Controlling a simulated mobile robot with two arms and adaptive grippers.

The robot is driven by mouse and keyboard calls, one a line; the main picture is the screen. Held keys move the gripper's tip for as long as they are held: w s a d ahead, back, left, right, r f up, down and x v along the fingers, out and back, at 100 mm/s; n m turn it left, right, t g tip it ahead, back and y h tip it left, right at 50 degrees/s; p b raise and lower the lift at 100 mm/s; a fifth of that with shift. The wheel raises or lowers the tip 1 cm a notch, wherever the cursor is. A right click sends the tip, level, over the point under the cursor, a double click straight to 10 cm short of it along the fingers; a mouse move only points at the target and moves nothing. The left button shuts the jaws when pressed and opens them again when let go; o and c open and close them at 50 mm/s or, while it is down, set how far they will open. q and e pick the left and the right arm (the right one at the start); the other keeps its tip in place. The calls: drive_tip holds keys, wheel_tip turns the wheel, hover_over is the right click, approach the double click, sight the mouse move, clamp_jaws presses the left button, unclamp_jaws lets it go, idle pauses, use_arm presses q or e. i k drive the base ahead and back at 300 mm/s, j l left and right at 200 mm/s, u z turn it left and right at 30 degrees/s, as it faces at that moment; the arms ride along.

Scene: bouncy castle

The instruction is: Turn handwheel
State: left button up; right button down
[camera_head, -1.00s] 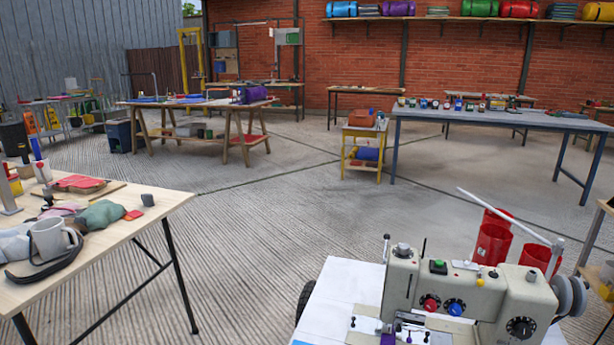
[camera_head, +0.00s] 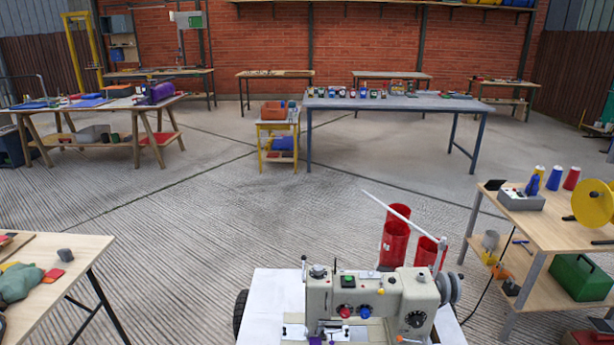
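A beige sewing machine (camera_head: 368,297) stands on a white tabletop (camera_head: 268,300) at the bottom middle of the head view. It has red and blue knobs, a green button and a black dial on its front. A grey round wheel (camera_head: 447,288), which looks like the handwheel, sits on the machine's right end, partly seen edge-on. The machine's lower part is cut off by the frame's bottom edge. Neither of my grippers shows.
Red cylinders (camera_head: 394,238) stand behind the machine, with a slanted white rod above them. A wooden table (camera_head: 560,225) with a yellow reel (camera_head: 593,203) is at right. Another wooden table (camera_head: 75,262) is at left. Open concrete floor (camera_head: 230,210) lies beyond.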

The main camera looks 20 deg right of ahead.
sight(443, 283)
drive_tip(key=k+l, duration=0.1)
drive_tip(key=l, duration=1)
drive_tip(key=k+l, duration=0.1)
drive_tip(key=l, duration=1)
drive_tip(key=k+l+z, duration=0.1)
drive_tip(key=l, duration=1)
